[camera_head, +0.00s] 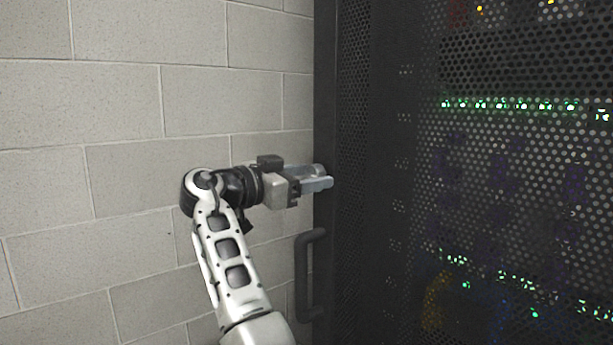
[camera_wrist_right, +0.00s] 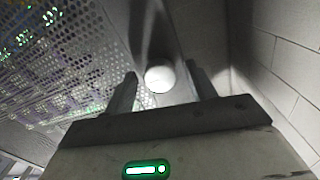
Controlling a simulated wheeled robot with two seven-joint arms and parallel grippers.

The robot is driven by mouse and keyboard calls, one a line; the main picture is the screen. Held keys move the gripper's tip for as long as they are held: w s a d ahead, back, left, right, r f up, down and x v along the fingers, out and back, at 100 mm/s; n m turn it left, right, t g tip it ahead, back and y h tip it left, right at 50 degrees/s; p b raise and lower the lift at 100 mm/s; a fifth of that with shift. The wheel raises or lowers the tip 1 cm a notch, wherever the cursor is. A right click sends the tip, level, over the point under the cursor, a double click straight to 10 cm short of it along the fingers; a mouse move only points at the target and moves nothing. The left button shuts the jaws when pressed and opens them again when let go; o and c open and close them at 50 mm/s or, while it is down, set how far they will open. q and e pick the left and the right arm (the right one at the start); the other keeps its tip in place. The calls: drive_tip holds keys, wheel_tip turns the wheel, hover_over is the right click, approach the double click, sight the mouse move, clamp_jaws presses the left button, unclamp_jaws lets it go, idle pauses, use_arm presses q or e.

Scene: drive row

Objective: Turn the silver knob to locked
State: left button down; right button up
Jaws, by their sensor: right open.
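The silver knob (camera_wrist_right: 159,79) shows in the right wrist view as a pale round disc on the dark edge strip of the rack door. My right gripper (camera_head: 324,177) is at the left edge of the rack in the head view, pointing at it. In the wrist view my right gripper (camera_wrist_right: 162,72) is open, with one finger on each side of the knob and a visible gap to each. I cannot tell how deep the knob sits between the fingers. In the head view the fingers hide the knob. No lock marking is readable. My left gripper is not in view.
The perforated rack door (camera_head: 375,230) fills the right side, with green lights behind it. A dark vertical handle (camera_head: 303,275) sticks out below my right gripper. A pale block wall (camera_head: 120,110) stands to the left, close behind the arm.

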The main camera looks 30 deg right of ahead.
drive_tip(key=c, duration=1)
